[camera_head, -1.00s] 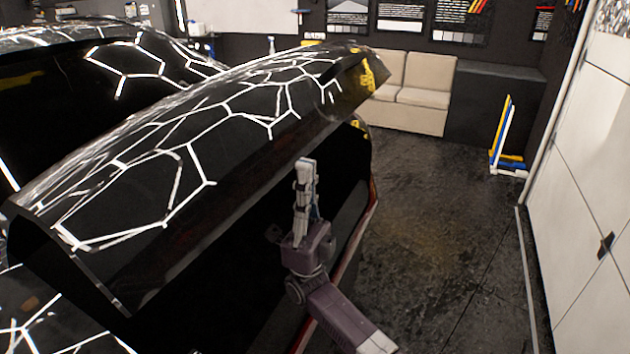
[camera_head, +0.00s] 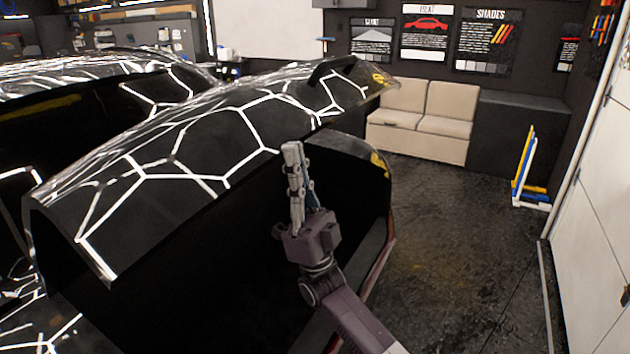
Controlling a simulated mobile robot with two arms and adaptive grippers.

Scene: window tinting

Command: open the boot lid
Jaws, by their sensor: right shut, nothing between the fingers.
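The black boot lid (camera_head: 205,142) of the car stands partly raised, with white hexagonal light reflections on its glossy surface. A dark gap shows under its lower edge, above the car's rear body (camera_head: 381,225). My right gripper (camera_head: 293,150) is shut and empty. It points upward in front of the dark opening, its fingertips close to the lid's lower edge. Whether the fingers touch the lid cannot be told. My left gripper is not in view.
A beige sofa (camera_head: 445,125) and a dark cabinet (camera_head: 517,135) stand along the back wall. Blue, yellow and white squeegee-like tools (camera_head: 530,170) lean near the white door (camera_head: 590,215) at right. The dark floor (camera_head: 460,240) between car and door is clear.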

